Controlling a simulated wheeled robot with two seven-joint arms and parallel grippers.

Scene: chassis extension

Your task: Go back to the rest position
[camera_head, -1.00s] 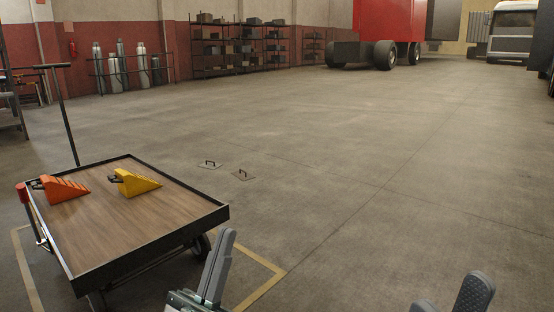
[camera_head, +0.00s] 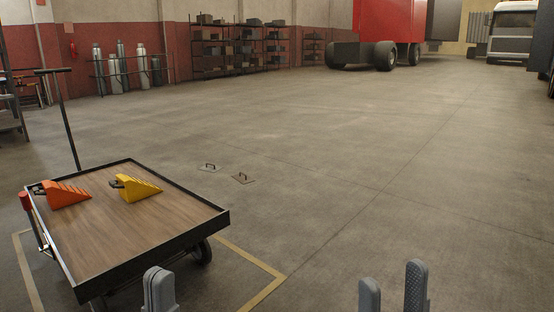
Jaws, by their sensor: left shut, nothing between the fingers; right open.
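My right gripper (camera_head: 393,292) stands at the bottom edge, right of centre, over bare floor. Its two fingers are apart and nothing is between them. Both grippers point upward in the picture, and the rest of both arms is out of view.
A cart (camera_head: 218,222) with a wooden top stands at the left, carrying an orange wheel chock (camera_head: 68,194) and a yellow wheel chock (camera_head: 138,188). Two small plates with handles (camera_head: 243,178) lie on the floor behind it. The floor at centre and right is clear.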

